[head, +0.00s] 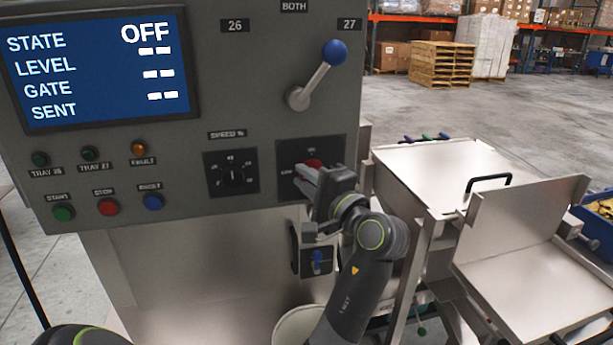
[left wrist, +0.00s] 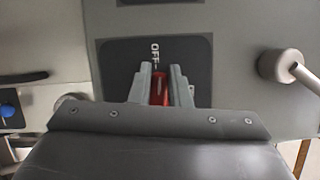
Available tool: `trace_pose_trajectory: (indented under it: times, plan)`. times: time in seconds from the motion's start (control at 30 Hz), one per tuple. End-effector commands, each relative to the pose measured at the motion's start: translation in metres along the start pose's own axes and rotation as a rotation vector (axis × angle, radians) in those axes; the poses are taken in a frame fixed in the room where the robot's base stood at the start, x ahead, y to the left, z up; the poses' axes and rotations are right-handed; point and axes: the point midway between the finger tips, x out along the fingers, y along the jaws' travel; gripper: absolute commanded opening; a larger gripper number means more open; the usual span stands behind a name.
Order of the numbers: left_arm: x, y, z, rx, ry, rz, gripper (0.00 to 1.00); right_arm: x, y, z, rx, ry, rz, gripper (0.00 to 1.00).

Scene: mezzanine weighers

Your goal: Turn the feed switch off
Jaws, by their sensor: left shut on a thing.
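The feed switch is a red knob (head: 313,164) on a dark square plate (head: 331,150) at the lower right of the grey panel. My left gripper (head: 304,180) is shut on the knob and hides much of it in the head view. In the left wrist view the red knob (left wrist: 159,90) sits between the two grey fingers of my left gripper (left wrist: 158,88). The word OFF is beside the knob's end there, in line with it. The display (head: 98,67) reads STATE OFF, with dashes for level, gate and sent. My right gripper is not in view.
A speed dial (head: 234,174) is left of the switch. A blue-knobbed lever (head: 318,76) is above it. Start, stop and reset buttons (head: 107,207) are at lower left. A small blue switch (head: 317,262) is below. Metal trays (head: 450,170) stand at right.

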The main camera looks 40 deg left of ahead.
Motion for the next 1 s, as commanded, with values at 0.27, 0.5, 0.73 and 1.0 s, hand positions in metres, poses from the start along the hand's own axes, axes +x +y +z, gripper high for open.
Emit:
trace_pose_trajectory:
  times: [0.27, 0.5, 0.73, 1.0]
  plan:
    - [-0.0002, 0.0032, -0.0012, -0.105, 0.003, 0.048, 0.00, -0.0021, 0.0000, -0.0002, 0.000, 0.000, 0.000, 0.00]
    - [-0.0002, 0.0036, -0.0011, -0.138, 0.003, 0.060, 0.00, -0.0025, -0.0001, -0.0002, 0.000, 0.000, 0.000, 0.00]
    - [-0.0002, 0.0034, -0.0011, -0.141, 0.003, 0.060, 0.00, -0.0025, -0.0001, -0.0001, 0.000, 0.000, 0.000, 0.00]
    - [-0.0002, 0.0030, -0.0010, -0.141, 0.003, 0.059, 0.33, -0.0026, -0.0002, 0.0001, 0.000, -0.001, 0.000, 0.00]
